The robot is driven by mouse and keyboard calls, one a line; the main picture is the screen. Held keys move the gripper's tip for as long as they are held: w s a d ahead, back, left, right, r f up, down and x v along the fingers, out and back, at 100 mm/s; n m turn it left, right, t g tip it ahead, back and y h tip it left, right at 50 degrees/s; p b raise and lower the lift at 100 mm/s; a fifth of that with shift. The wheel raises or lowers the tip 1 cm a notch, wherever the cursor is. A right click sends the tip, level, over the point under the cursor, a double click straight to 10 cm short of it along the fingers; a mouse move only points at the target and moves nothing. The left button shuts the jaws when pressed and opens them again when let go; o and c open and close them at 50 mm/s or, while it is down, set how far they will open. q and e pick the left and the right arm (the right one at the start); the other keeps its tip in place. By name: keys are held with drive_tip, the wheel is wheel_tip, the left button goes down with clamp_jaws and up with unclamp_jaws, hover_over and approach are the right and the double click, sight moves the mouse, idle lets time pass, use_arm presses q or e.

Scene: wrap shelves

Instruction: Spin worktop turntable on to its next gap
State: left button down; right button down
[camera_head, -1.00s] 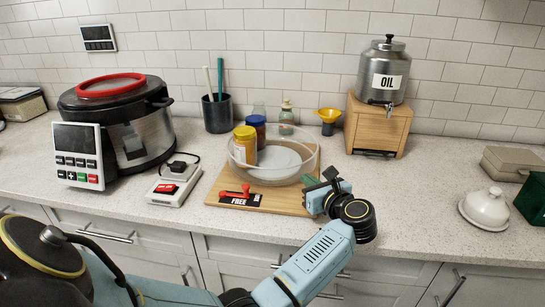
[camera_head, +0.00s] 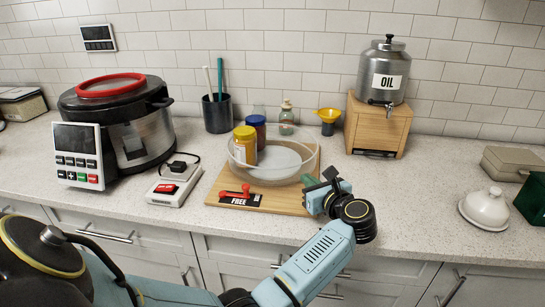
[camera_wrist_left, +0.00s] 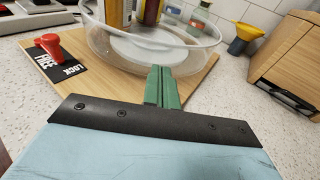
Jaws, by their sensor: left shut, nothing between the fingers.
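The turntable (camera_head: 285,176) is a clear round tray with a low transparent wall, on a square wooden board (camera_head: 227,185). A jar with a yellow lid (camera_head: 245,148) and a dark jar with a blue lid (camera_head: 257,130) stand at its left and back; its front right floor is bare. A red lever (camera_head: 236,192) sits by a black label reading FREE; the wrist view also shows LOCK (camera_wrist_left: 72,70). My left gripper (camera_head: 308,182) is shut and empty, its green fingers (camera_wrist_left: 162,88) at the tray's front right wall. Whether they touch it I cannot tell. My right gripper is out of view.
A red-switched power box (camera_head: 174,184) and a large cooker (camera_head: 120,120) stand left. A dark utensil cup (camera_head: 217,113) is behind. An oil dispenser on a wooden stand (camera_head: 378,125) is back right, and a white butter dish (camera_head: 485,207) far right. Counter between them is clear.

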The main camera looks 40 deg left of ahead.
sight(288, 175)
use_arm(q)
drive_tip(key=shift+b+x, duration=0.4)
drive_tip(key=shift+x, duration=0.6)
drive_tip(key=shift+s+r, duration=0.2)
drive_tip(key=shift+s+a+p, duration=0.2)
drive_tip(key=shift+s+p, duration=0.3)
drive_tip(key=shift+s, duration=0.2)
drive_tip(key=shift+s+a, duration=0.1)
drive_tip(key=shift+s, duration=0.05)
drive_tip(key=shift+s+a+p, duration=0.3)
drive_tip(key=shift+s+a, duration=0.1)
drive_tip(key=shift+s, duration=0.1)
drive_tip(key=shift+d, duration=0.1)
